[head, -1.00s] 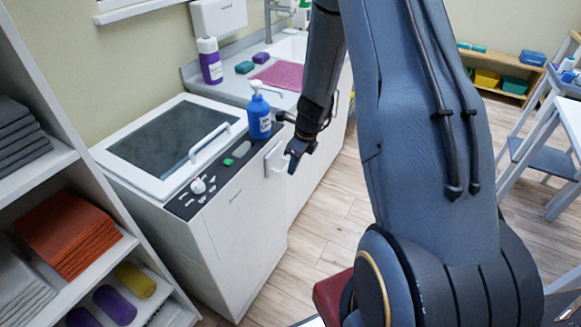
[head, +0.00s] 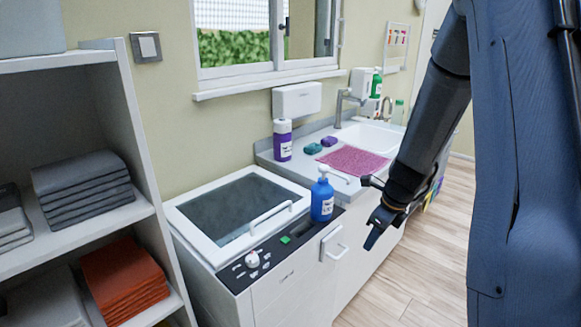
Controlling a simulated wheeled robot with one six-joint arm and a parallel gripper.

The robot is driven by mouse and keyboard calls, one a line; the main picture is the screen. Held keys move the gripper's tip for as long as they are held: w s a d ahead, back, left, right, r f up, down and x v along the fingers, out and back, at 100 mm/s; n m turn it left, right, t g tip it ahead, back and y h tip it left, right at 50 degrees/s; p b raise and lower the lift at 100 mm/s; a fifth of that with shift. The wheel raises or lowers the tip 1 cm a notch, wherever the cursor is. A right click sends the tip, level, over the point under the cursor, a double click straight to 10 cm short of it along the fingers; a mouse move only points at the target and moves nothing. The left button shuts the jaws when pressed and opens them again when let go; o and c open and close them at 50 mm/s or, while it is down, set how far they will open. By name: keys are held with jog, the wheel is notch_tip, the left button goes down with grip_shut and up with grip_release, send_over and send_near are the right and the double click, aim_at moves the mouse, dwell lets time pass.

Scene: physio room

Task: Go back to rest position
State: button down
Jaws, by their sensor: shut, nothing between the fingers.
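My gripper (head: 373,213) is in the head view, to the right of the blue pump bottle and in front of the counter. It points down and to the left, and its fingers are shut with nothing held. The blue pump bottle (head: 322,199) stands upright on the control panel of the white unit (head: 300,272), apart from my gripper. My dark arm comes down from the upper right.
A shelf unit (head: 137,128) with grey towels (head: 85,190) and orange towels (head: 122,281) stands at the left. A sink counter (head: 277,166) holds a purple bottle (head: 283,140) and a pink cloth (head: 353,161). Wooden floor (head: 440,250) is clear at the right.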

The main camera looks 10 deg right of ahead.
jog(key=s+a+r+n, duration=0.3)
jog(key=s+n, duration=0.3)
jog(key=n, duration=0.3)
jog(key=s+a+r+n+g+h, duration=0.1)
jog(key=s+a+r+n, duration=0.2)
jog(key=n, duration=0.6)
jog(key=s+a+r+n, duration=0.2)
jog(key=s+a+n, duration=0.4)
jog(key=s+n, duration=0.3)
jog(key=shift+a+r+n+h, duration=0.35)
jog(key=shift+r+n+h, duration=0.05)
jog(key=shift+n, duration=0.2)
jog(key=shift+w, duration=0.1)
